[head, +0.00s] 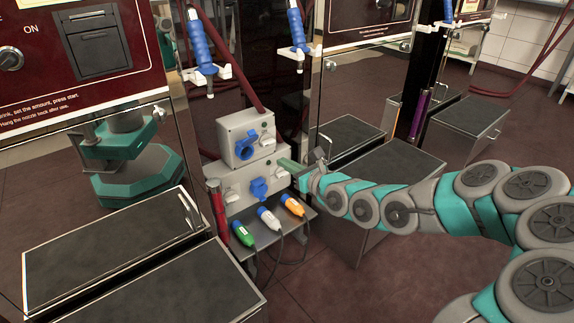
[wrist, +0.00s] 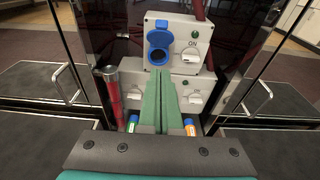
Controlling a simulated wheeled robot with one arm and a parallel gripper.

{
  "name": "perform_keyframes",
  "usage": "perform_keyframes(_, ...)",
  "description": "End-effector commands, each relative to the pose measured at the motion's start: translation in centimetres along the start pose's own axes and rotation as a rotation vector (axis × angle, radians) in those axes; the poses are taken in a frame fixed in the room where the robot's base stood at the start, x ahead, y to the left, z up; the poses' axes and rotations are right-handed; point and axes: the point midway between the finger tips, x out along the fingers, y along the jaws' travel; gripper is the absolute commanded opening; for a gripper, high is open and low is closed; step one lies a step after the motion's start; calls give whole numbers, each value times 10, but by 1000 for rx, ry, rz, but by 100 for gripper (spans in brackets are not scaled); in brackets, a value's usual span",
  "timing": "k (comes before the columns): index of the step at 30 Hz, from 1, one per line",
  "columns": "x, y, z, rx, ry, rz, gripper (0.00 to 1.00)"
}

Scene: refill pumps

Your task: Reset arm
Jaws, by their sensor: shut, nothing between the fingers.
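My arm reaches in from the right in the head view, with my gripper (head: 287,164) in front of the grey socket boxes. In the wrist view my gripper (wrist: 163,75) has its two long green fingers pressed together, with nothing between them. They point at the boxes and hide the middle of the lower one. I cannot tell whether the tips touch it. The upper box (head: 238,127) has a blue socket with its lid raised (wrist: 158,57), a white switch marked ON and a green light. The lower box (head: 235,184) has a blue socket (head: 259,188), hidden in the wrist view.
Green (head: 242,234), white (head: 268,218) and orange (head: 293,206) plugs with cables lie on a shelf below the boxes. A red cylinder (head: 217,212) stands left of them. Glass-doored machines and dark-topped low cabinets (head: 389,166) flank the boxes closely. Open floor shows at the lower right.

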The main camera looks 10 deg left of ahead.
Motion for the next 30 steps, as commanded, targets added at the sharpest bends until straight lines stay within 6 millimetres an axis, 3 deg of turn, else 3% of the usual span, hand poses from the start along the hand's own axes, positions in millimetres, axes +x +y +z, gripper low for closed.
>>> perform_keyframes(4,-6,5,12,-43,-19,14,0)
perform_keyframes(8,-21,29,59,-221,-100,78,0)
perform_keyframes(12,-57,90,120,-549,-220,225,0)
perform_keyframes(16,-102,156,139,-859,-287,404,0)
perform_keyframes(20,-153,209,121,-1143,-288,611,0)
perform_keyframes(24,-218,238,73,-1407,-203,862,0)
perform_keyframes(27,-271,238,29,-1555,-81,1056,0)
perform_keyframes(30,-326,222,-10,-1652,79,1238,0)
